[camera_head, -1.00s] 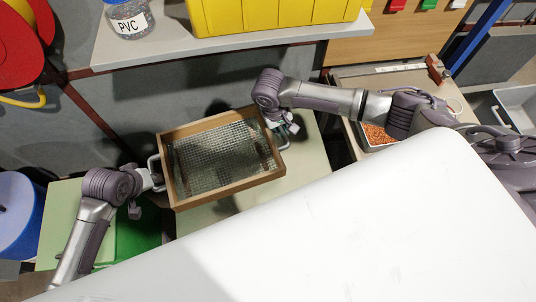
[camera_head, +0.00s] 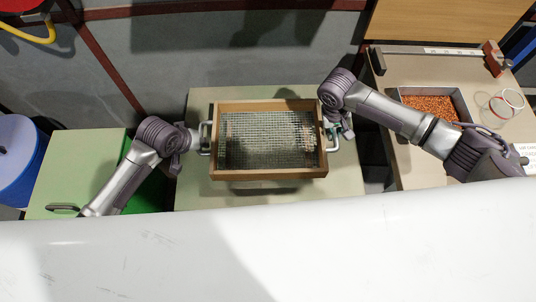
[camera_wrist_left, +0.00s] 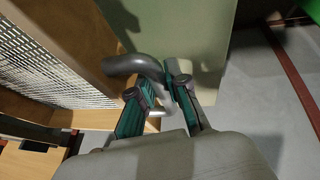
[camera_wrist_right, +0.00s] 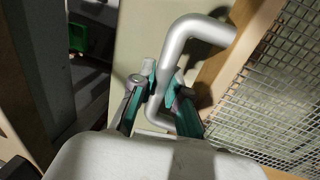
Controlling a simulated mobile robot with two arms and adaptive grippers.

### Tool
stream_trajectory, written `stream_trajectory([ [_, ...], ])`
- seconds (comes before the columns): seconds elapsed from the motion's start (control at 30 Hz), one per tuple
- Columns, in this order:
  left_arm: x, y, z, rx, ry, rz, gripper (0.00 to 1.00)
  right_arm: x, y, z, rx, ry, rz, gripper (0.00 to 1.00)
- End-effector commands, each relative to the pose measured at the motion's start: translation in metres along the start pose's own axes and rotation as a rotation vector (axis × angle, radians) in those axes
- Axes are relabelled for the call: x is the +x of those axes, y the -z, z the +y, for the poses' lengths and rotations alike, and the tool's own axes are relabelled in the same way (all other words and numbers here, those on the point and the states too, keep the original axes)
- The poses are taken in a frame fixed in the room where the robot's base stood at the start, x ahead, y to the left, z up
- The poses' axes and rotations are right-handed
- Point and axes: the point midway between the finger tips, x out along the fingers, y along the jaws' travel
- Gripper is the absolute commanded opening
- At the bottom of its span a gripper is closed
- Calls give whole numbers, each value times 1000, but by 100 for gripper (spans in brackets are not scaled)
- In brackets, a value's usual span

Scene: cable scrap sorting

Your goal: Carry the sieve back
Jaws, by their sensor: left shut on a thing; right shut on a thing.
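The sieve (camera_head: 267,175) is a wooden rectangular frame with a wire mesh and a metal handle on each short side. It appears level over the pale green table in the head view; I cannot tell whether it touches the top. My left gripper (camera_head: 200,139) is shut on the sieve's left handle; the grip also shows in the left wrist view (camera_wrist_left: 160,88). My right gripper (camera_head: 333,133) is shut on the right handle, seen in the right wrist view (camera_wrist_right: 163,88). The mesh looks empty in the head view.
The pale green table (camera_head: 345,182) lies beneath the sieve. At right, a bench (camera_head: 420,66) holds a bin of copper-coloured granules (camera_head: 433,104) and clear rings (camera_head: 507,104). At left are a green cabinet (camera_head: 80,165) and a blue spool (camera_head: 17,160). My white body hides the foreground.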

Motion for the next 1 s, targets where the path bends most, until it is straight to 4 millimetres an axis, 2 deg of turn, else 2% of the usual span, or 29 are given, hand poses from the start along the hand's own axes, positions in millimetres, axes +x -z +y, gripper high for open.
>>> stream_trajectory([
  [0.47,2,0,1,0,-3,2,0,1,1,-1,0,1,2,0],
  [1.0,31,-12,-6,0,-3,2,0,33,1,-7,0,1,2,0],
])
